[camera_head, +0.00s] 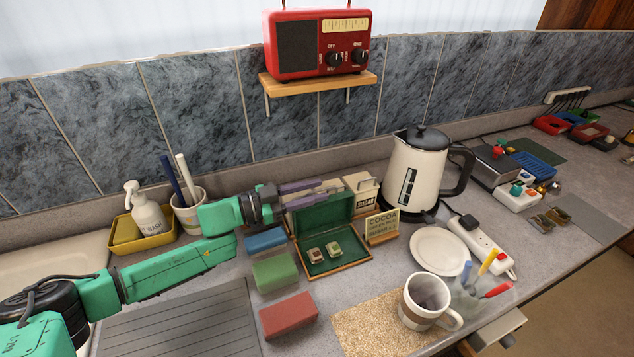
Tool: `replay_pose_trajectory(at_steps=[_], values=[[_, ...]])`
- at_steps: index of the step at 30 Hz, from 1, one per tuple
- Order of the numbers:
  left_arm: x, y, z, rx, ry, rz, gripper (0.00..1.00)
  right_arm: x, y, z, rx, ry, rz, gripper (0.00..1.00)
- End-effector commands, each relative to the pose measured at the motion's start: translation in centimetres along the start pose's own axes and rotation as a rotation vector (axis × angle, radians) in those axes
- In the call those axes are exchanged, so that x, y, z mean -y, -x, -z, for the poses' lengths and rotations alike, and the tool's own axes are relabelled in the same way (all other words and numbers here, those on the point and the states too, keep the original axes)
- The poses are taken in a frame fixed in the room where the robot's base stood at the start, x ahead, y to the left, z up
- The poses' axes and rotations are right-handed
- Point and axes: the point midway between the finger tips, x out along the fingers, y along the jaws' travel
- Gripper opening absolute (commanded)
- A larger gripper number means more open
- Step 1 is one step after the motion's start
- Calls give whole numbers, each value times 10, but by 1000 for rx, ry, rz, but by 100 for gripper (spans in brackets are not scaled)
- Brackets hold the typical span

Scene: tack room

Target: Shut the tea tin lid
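The tea tin (338,265) is a shallow box with a green lining, on the counter in the middle of the head view. Its green-lined lid (325,216) stands raised at the back. Two small packets (324,252) lie inside. My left gripper (335,191) reaches in from the left, with its purple-grey fingers at the lid's top edge. The fingers look parted, with nothing seen held between them. I cannot tell whether they touch the lid. My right gripper is not in view.
A cocoa card (381,225) and a sugar box (362,190) stand close right of the tin. Blue, green (275,273) and red (288,316) blocks lie to its left. A kettle (414,170), plate (440,250) and mug (424,302) are to the right.

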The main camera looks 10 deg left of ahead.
Motion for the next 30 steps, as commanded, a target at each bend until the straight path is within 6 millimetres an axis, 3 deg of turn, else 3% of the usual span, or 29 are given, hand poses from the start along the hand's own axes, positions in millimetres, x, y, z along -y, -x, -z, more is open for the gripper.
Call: replay_pose_trajectory(at_steps=[3, 10, 11, 13, 14, 30], values=[[0, -11, 1, -1, -1, -1, 37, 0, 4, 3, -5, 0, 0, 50], [0, -12, -1, 1, -1, -1, 37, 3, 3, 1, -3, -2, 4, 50], [0, -12, -1, 1, -1, 0, 30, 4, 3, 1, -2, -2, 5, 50], [0, -12, -1, 1, -1, 0, 3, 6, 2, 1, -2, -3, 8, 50], [0, -12, -1, 0, -1, 0, 0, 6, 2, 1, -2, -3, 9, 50], [0, -11, -1, 1, -2, 1, 0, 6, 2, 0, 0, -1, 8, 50]])
